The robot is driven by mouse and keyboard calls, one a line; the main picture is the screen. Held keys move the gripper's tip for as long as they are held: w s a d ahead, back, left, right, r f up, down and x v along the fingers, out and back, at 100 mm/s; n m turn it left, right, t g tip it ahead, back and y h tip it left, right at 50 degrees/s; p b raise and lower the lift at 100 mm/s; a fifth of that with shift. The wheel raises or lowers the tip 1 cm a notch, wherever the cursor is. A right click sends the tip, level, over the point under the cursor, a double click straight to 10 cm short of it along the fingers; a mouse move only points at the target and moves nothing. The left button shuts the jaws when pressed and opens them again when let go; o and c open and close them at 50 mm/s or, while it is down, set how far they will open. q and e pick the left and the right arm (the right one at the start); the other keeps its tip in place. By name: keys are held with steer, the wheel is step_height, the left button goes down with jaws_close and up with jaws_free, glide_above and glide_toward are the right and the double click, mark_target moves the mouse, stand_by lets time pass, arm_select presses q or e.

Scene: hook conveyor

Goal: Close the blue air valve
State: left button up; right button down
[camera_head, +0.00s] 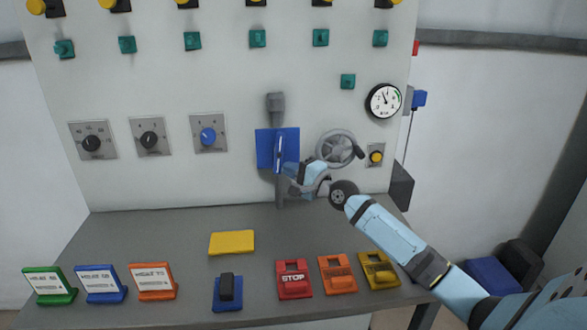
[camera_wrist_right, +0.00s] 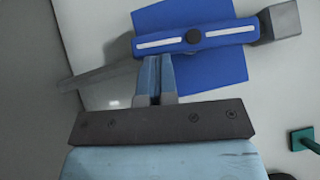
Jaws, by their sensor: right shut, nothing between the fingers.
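The blue air valve (camera_head: 278,148) is on the upright panel. It has a blue square plate, a blue handle with white stripes and a grey pipe running up and down through it. In the right wrist view the handle (camera_wrist_right: 215,37) lies along the line of the pipe, with a dark round hub in its middle. My right gripper (camera_head: 287,178) is at the lower part of the valve. Its fingers (camera_wrist_right: 155,66) are shut and empty, with the tips close against one end of the handle; I cannot tell if they touch. My left gripper is out of view.
A grey handwheel (camera_head: 338,148) and a yellow push button (camera_head: 376,156) are right of the valve. A gauge (camera_head: 384,101) is above them. Dials (camera_head: 208,133) sit to the left. The desk below carries a yellow block (camera_head: 231,242), a STOP switch (camera_head: 293,280) and several coloured signs (camera_head: 100,284).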

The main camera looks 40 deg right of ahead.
steer(key=shift+w+a+f+p, duration=0.2)
steer(key=shift+w+a+p, duration=0.2)
steer(key=shift+a+p, duration=0.2)
steer(key=shift+w+a+f+p, duration=0.2)
steer(key=shift+w+a+p, duration=0.15)
steer(key=shift+a+p, duration=0.25)
arm_select(q)
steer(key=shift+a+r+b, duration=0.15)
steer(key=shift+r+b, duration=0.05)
steer(key=shift+b, duration=0.2)
arm_select(e)
steer(key=w+a, duration=0.1)
steer(key=a+m, duration=0.1)
steer(key=shift+w+a+r+t, duration=0.3)
steer(key=shift+w+a+r, duration=0.05)
steer(key=shift+r, duration=0.1)
steer(key=shift+s, duration=0.1)
arm_select(q)
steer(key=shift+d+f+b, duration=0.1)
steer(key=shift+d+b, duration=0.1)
steer(key=shift+b, duration=0.65)
arm_select(e)
glide_toward(276, 171)
steer(key=shift+s+a, duration=0.35)
steer(key=shift+s, duration=0.5)
steer(key=shift+s+a, duration=0.4)
steer(key=shift+s, duration=0.45)
